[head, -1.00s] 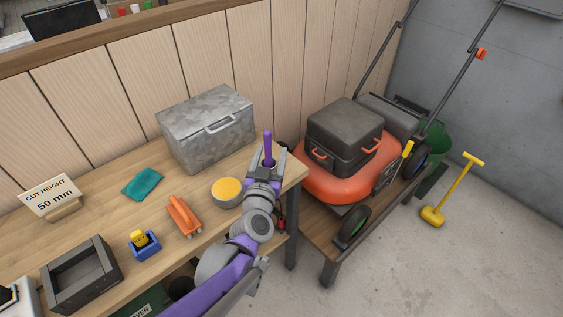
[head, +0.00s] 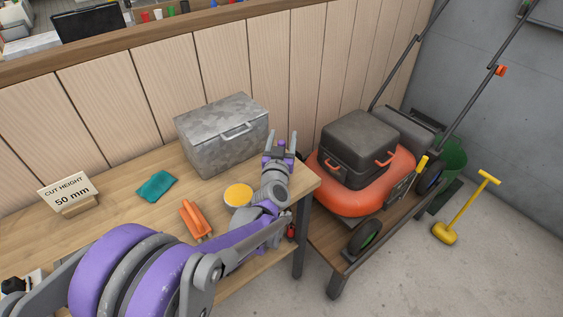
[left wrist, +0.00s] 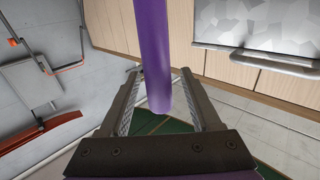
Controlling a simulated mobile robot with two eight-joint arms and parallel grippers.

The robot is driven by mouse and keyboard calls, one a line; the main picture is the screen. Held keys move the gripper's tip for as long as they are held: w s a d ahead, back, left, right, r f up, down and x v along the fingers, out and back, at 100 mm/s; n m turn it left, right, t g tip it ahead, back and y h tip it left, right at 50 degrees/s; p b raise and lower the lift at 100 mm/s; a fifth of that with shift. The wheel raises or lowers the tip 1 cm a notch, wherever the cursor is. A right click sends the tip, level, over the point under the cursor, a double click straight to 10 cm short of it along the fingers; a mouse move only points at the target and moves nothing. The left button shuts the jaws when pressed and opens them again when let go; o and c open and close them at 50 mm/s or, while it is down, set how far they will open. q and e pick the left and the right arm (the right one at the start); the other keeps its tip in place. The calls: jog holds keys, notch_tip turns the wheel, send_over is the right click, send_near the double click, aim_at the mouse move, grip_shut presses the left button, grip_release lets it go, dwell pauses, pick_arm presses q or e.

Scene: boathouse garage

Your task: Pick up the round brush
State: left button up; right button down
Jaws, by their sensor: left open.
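My left gripper (head: 279,142) is at the right end of the workbench, its fingers pointing away toward the wall. It is open. A plain purple rod (head: 281,148) shows between its fingers. In the left wrist view the rod (left wrist: 154,50) comes down from the top edge and its rounded lower end shows between the two fingers (left wrist: 160,105). Gaps show on both sides of it. No bristles are in view, so I cannot tell whether this rod is the round brush's handle. My right gripper is not in view.
The workbench (head: 115,190) bears a metal box (head: 222,140) left of the gripper, a yellow-topped round tub (head: 238,195), an orange tool (head: 195,220) and a teal cloth (head: 156,186). An orange mower (head: 335,190) with a dark case stands to the right.

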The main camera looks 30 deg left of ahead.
pick_arm(q)
jog(key=shift+w+a, duration=0.1)
jog(key=shift+w, duration=0.15)
jog(key=shift+s, duration=0.1)
grip_shut()
